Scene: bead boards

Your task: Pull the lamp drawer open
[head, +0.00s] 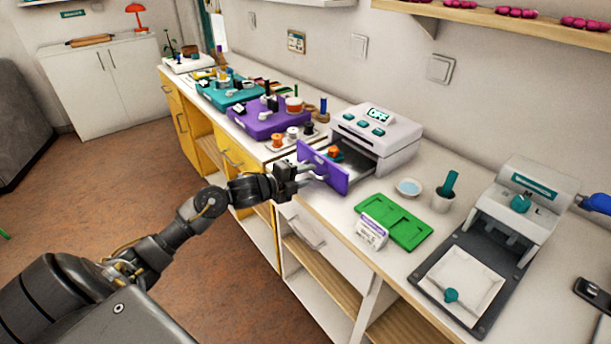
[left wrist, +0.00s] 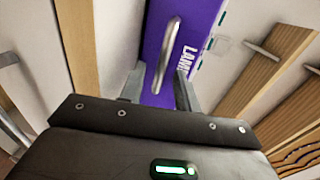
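The lamp drawer has a purple front panel (head: 322,168) and stands pulled out from the white lamp unit (head: 378,134). An orange piece (head: 334,152) shows in the drawer behind the panel. In the left wrist view, the purple panel (left wrist: 192,28) carries white lettering starting "LAM" and a silver bar handle (left wrist: 167,55). My left gripper (head: 315,172) is at the panel's front. In the left wrist view its fingers (left wrist: 159,92) are apart, one on each side of the handle's lower end, with no clear contact. My right gripper is out of view.
A white press (head: 520,212) stands farther right. Purple (head: 262,119) and teal (head: 232,92) boards stand left along the counter.

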